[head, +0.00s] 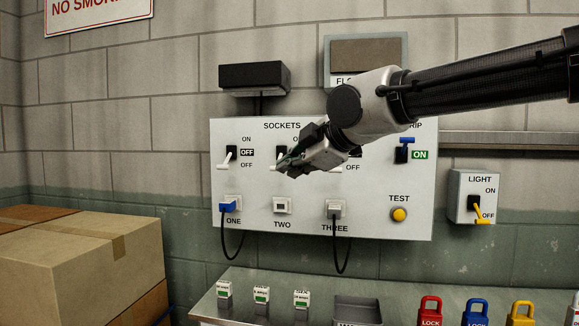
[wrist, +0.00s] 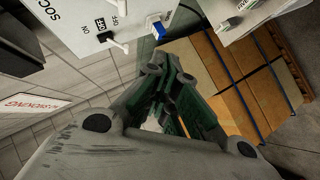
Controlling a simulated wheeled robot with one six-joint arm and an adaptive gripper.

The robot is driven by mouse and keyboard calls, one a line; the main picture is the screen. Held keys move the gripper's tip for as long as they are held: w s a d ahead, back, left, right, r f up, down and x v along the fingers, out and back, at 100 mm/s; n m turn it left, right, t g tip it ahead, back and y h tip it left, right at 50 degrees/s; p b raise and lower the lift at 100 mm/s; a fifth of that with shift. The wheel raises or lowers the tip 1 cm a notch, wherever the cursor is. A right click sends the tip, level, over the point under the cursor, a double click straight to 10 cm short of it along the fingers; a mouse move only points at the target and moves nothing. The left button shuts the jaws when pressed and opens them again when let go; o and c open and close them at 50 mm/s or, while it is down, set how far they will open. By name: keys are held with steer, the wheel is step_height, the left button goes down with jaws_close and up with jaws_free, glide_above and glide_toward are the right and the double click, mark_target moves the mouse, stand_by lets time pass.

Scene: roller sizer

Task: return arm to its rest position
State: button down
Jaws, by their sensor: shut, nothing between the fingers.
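My arm (head: 480,80) reaches in from the right in the head view. My gripper (head: 287,164) points left and down in front of the sockets panel (head: 265,218). It is shut and empty. It hides part of the middle switches, and I cannot tell whether it touches the panel. In the wrist view the gripper's fingers (wrist: 168,82) lie close together in the middle. The panel (wrist: 85,12) also shows there at the top left, with the blue plug (wrist: 157,29) of socket one beside the fingertips.
A metal bench (head: 240,284) below holds several small tags, a grey tray (head: 358,311) and coloured padlocks (head: 476,312). Cardboard boxes (head: 75,255) stand at the left. A light switch box (head: 473,196) is on the wall at the right. Black cables (head: 342,255) hang under the panel.

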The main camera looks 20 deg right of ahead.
steer(key=s+d+f+m+g+h, duration=0.2)
steer(key=s+d+f+m+g, duration=0.1)
steer(key=s+d+f+m, duration=0.4)
steer(key=s+d+f+m+g+h, duration=0.2)
steer(key=s+d+f+m+g, duration=0.2)
steer(key=s+d+f+m, duration=0.4)
step_height(320, 180, down, 5)
steer(key=shift+s+r+m+h, duration=0.2)
steer(key=shift+s+m+h, duration=0.3)
steer(key=shift+s, duration=0.55)
